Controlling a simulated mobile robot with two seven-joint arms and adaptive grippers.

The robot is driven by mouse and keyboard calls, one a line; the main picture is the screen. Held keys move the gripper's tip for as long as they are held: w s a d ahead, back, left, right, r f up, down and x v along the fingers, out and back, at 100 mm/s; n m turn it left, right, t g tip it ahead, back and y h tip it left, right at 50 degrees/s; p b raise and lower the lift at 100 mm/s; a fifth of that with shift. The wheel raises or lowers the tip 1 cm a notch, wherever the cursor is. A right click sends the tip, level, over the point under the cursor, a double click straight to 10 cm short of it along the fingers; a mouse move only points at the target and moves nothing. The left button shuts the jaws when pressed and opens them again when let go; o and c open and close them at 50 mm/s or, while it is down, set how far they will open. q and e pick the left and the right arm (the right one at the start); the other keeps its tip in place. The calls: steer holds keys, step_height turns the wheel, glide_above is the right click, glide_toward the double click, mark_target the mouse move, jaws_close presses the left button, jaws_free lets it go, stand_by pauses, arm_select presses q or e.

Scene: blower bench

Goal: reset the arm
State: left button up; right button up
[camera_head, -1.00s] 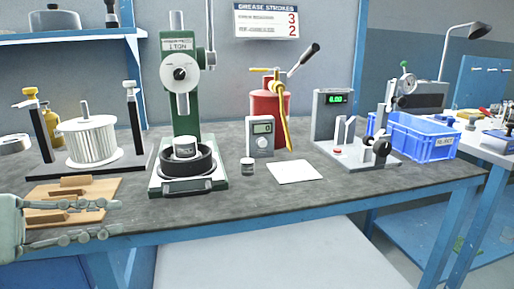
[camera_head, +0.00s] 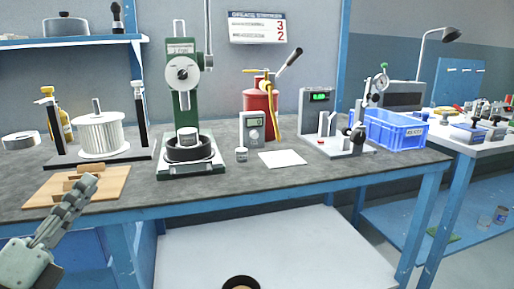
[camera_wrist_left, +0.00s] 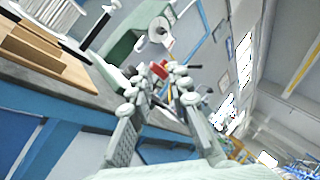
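My left gripper (camera_head: 72,212) is at the lower left in the head view, in front of the bench and overlapping the near side of the wooden block board (camera_head: 105,187). Its fingers point up and to the right and show almost edge-on. In the left wrist view the left gripper (camera_wrist_left: 165,78) has its two fingers apart with nothing held between them. My right gripper is in neither view.
The bench (camera_head: 235,188) carries a green press (camera_head: 182,100), a white ribbed cylinder (camera_head: 101,133), a red canister (camera_head: 258,118), a grey gauge stand (camera_head: 345,145) and a blue crate (camera_head: 396,131). Bare benchtop lies along the front edge.

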arm_select(q)
step_height(320, 180, down, 18)
steer(key=s+a+n+g+y, duration=0.1)
steer(key=n+g+y, duration=0.65)
steer(key=n, duration=1.05)
steer(key=s+d+f+n+g+h, duration=0.2)
steer(key=s+d+f+n+g, duration=0.5)
steer(key=f, duration=0.6)
steer(key=s+a+f+g+p, duration=0.2)
steer(key=s+f+p, duration=0.1)
steer(key=f, duration=0.4)
steer(key=s+a+f+n+g+y+p, duration=0.1)
steer(key=s+a+f+g+p, duration=0.1)
steer(key=s+f, duration=0.3)
steer(key=shift+s+a+f+g+p, duration=0.25)
steer(key=shift+s+f+g+p, duration=0.1)
steer(key=shift+f+p, duration=0.5)
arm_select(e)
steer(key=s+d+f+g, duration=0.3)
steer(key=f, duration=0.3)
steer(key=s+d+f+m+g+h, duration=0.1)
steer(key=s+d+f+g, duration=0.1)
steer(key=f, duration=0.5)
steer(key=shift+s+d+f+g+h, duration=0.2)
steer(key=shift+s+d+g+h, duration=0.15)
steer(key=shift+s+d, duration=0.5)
